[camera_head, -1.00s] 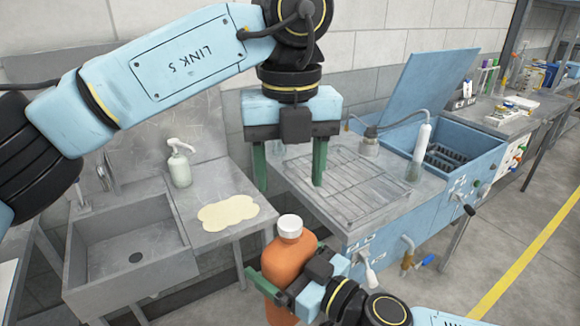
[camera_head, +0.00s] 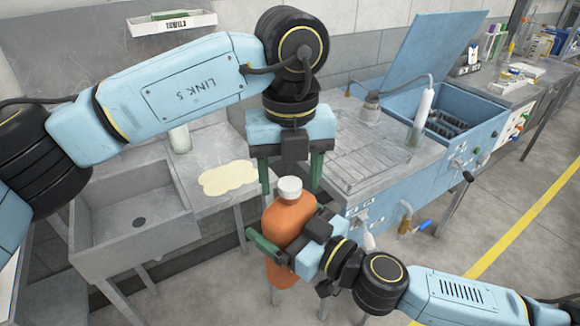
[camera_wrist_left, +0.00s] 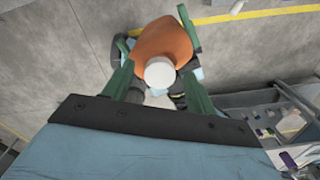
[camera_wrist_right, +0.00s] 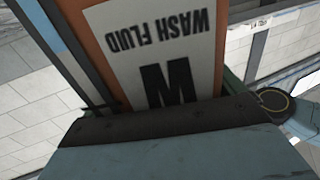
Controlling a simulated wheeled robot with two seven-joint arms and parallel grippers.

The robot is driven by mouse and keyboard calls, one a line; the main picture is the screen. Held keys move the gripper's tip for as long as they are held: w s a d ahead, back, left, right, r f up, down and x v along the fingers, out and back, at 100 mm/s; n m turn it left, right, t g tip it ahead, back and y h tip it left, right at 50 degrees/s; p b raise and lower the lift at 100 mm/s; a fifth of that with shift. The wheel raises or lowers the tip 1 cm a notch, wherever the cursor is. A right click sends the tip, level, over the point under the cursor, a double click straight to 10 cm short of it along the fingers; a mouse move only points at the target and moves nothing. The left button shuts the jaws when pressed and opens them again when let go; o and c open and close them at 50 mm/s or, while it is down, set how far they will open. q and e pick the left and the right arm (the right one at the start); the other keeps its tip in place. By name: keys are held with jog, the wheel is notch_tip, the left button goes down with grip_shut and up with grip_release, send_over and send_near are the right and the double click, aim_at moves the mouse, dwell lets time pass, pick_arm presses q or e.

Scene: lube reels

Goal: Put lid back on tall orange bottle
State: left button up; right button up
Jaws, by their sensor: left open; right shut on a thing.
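The tall orange bottle (camera_head: 287,222) is upright in the head view, with the white lid (camera_head: 289,188) on its top. My right gripper (camera_head: 272,245) is shut around the bottle's body and holds it in the air. The right wrist view shows its label (camera_wrist_right: 160,50), reading "WASH FLUID". My left gripper (camera_head: 291,187) is open, pointing down, with its green fingers on either side of the lid. In the left wrist view the lid (camera_wrist_left: 160,72) lies between the spread fingers. I cannot tell whether either finger touches it.
A sink (camera_head: 135,215) stands at the left, beside a counter with a pale puddle-like patch (camera_head: 228,178). A blue parts washer (camera_head: 455,140) with a raised lid and a wire rack (camera_head: 385,150) stands behind at the right. The floor at the right is open.

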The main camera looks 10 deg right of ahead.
pick_arm(q)
jog(key=c, duration=1.1)
jog(key=shift+o, duration=0.2)
jog(key=m, duration=2.5)
jog(key=shift+m, duration=0.4)
jog(key=o, duration=1.1)
jog(key=shift+r, duration=0.1)
